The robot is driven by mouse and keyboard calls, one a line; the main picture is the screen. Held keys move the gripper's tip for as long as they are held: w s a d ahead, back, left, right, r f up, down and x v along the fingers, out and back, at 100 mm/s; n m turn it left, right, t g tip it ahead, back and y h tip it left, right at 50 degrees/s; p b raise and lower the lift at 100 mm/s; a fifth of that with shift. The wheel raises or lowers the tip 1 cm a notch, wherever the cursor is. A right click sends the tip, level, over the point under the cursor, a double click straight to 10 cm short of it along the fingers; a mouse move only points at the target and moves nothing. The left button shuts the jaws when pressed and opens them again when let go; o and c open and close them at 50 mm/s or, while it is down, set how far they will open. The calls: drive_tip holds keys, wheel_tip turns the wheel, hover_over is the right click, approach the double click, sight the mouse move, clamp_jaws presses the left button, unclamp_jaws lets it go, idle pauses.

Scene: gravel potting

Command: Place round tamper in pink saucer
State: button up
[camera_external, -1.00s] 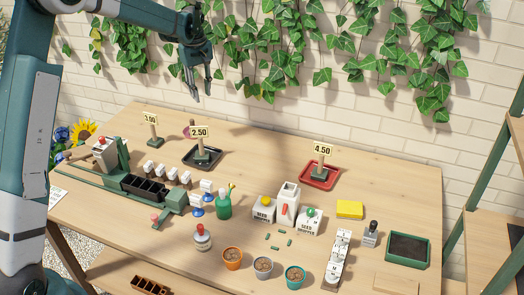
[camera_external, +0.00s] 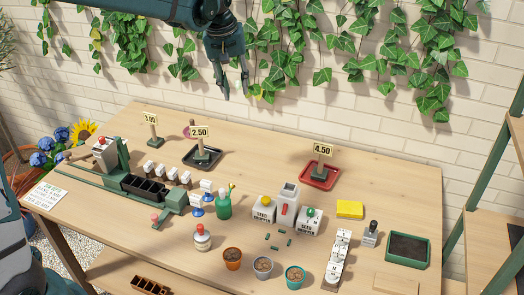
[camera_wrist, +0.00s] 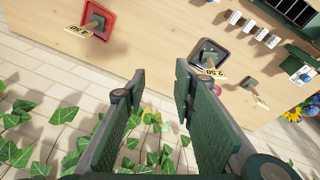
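My gripper (camera_external: 236,93) is high above the back of the table, near the ivy wall. It also shows in the wrist view (camera_wrist: 158,84), with its two fingers apart and nothing between them. A pink saucer (camera_external: 187,132) lies at the back left, partly hidden behind the 2.50 sign; a small pink edge (camera_wrist: 217,91) shows in the wrist view. A round, white and grey piece with a red knob (camera_external: 202,238), which looks like the round tamper, stands upright at the front, far below my gripper. A dark-knobbed stamp-like piece (camera_external: 371,233) stands at the right.
A black tray (camera_external: 217,160) and a red tray (camera_external: 333,181) hold price signs. Seed choppers (camera_external: 263,214), a green bottle (camera_external: 223,207) and several pots (camera_external: 263,268) crowd the middle and front. The back centre of the table is clear.

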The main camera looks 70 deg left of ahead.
drive_tip(key=s+d+r+m+t, duration=0.1)
drive_tip(key=s+d+r+m, duration=0.15)
drive_tip(key=d, duration=0.65)
drive_tip(key=s+d+r+m+t, duration=0.15)
drive_tip(key=s+d, duration=0.25)
drive_tip(key=d, duration=0.4)
drive_tip(key=s+d+r+m, duration=0.1)
drive_tip(key=s+d+m, duration=0.2)
drive_tip(key=d, duration=0.6)
drive_tip(key=s+d+f+m+t, duration=0.1)
drive_tip(key=s+d+f+m, duration=0.1)
drive_tip(key=s+d, duration=0.5)
drive_tip(key=s+d+f+m+t+h, duration=0.1)
drive_tip(key=s+d+f+m, duration=0.2)
drive_tip(key=s+d, duration=0.5)
drive_tip(key=d+m, duration=0.1)
drive_tip(key=d, duration=0.1)
drive_tip(key=shift+s+d+f+m, duration=0.2)
drive_tip(key=shift+d+f+m, duration=0.1)
drive_tip(key=shift+d+f, duration=0.05)
